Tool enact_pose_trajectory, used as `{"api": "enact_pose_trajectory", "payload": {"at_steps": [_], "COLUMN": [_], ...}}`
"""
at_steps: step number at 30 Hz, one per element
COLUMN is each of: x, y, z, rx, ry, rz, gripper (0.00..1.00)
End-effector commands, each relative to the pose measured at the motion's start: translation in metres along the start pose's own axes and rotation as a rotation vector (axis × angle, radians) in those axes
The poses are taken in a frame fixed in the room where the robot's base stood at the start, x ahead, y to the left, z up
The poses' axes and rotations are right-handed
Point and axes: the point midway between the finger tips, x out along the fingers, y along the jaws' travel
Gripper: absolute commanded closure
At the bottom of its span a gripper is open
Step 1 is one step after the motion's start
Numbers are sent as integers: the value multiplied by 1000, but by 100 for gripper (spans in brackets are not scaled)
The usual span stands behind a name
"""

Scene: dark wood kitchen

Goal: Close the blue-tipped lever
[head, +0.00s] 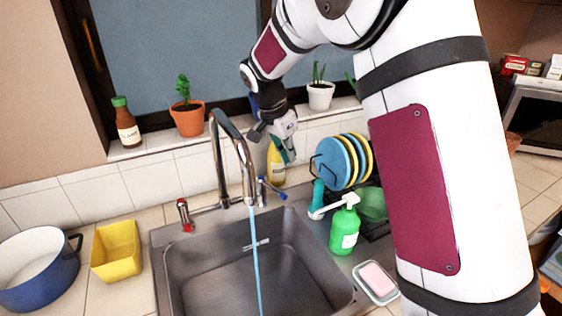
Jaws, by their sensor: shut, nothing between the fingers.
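The blue-tipped lever (274,191) is on the right side of the faucet base, and its blue end points right and slightly down. The chrome faucet (221,165) arches over the sink, and a stream of water runs from its spout. My gripper (286,152) is shut and empty. It appears above the blue-tipped lever, in front of the tiled wall and partly over the yellow bottle, apart from the lever. The gripper is small in the view, so its exact distance to the lever is hard to tell.
A red-tipped lever (184,213) stands left of the faucet. Right of the sink (212,263) are a green soap bottle (344,230), a dish rack with plates (337,163) and a soap dish (376,281). A yellow bottle (277,171) stands behind the lever. Potted plants line the sill.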

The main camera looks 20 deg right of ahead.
Motion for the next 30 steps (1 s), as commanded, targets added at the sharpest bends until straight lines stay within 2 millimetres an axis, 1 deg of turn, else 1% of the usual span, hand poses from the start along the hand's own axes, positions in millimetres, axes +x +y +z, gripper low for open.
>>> {"api": "enact_pose_trajectory", "payload": {"at_steps": [12, 14, 16, 21, 24, 30], "x": [80, 90, 82, 76, 74, 74], "y": [2, 2, 1, 1, 1, 0], "z": [1, 1, 13, 31, 36, 38], "rx": [-1, -2, -5, -3, -2, -1], "ry": [-3, -3, -2, -2, -1, -1], "rz": [4, 4, -2, -1, -1, 0], "gripper": [100, 100, 100, 100, 100, 100]}}
